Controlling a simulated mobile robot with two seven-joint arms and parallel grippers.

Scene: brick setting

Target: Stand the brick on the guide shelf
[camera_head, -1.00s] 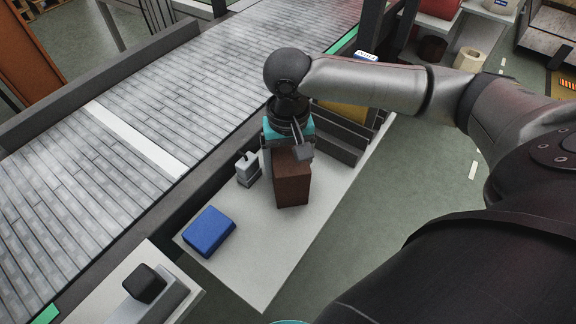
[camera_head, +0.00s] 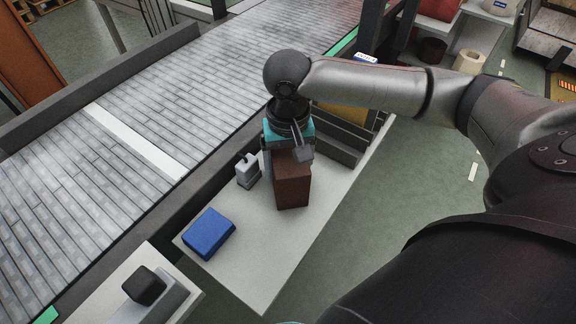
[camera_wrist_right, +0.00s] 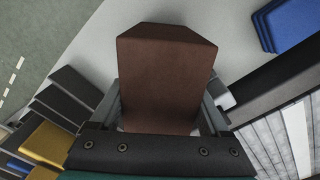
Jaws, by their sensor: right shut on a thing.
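The brown brick (camera_head: 292,183) is upright over the white shelf (camera_head: 262,262) in the head view. My right gripper (camera_head: 287,158) comes down on it from above and is shut on its upper part. In the right wrist view the brick (camera_wrist_right: 167,75) fills the middle, with a finger of the right gripper (camera_wrist_right: 165,110) on each side of it. I cannot tell whether the brick's bottom touches the shelf. My left gripper is not in view.
A blue block (camera_head: 209,233) lies at the shelf's near left part. A small grey fixture (camera_head: 247,170) stands left of the brick. Dark slats (camera_head: 335,145) are behind it. A conveyor (camera_head: 150,120) runs along the left. The shelf in front of the brick is clear.

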